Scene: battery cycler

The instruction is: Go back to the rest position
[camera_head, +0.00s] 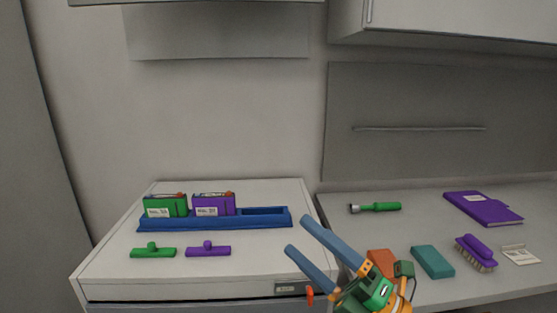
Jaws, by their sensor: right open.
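My right gripper (306,236) is open and empty. Its two blue fingers point up and to the left, over the front right part of the white cabinet top (270,189). A blue tray (264,224) stands on the cabinet. A green battery pack (165,206) sits in its left slot and a purple battery pack (214,205) in its middle slot. The right slot is empty. My left gripper is not in view.
On the counter (430,213) to the right lie a green-handled tool (376,207), a purple notebook (482,208), a teal block (432,262), a purple brush (475,252) and a white card (520,254). An orange block (381,262) is partly behind my right gripper. Overhead cabinets (460,22) hang above.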

